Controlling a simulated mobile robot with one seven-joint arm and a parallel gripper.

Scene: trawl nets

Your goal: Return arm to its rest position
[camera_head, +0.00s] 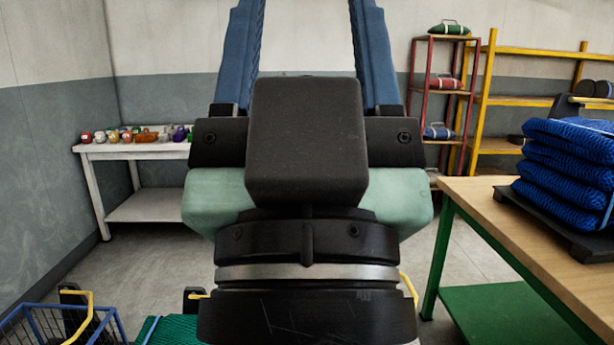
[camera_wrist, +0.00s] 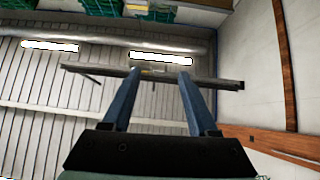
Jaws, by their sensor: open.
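My gripper (camera_head: 307,50) stands up in front of the head camera, its two blue fingers pointing upward and spread apart. The fingertips are cut off by the top edge of that view. In the wrist view my gripper (camera_wrist: 160,75) is open, with nothing between its fingers. Behind the fingers there I see the ceiling and lights. My dark wrist and pale green housing fill the middle of the head view and hide what lies behind.
A wooden table (camera_head: 470,198) at right bears folded blue nets (camera_head: 565,165) on a dark tray. A white bench (camera_head: 135,152) with small coloured items stands back left. Red (camera_head: 413,85) and yellow (camera_head: 487,90) shelves stand at back right. A blue wire basket (camera_head: 45,322) is at lower left.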

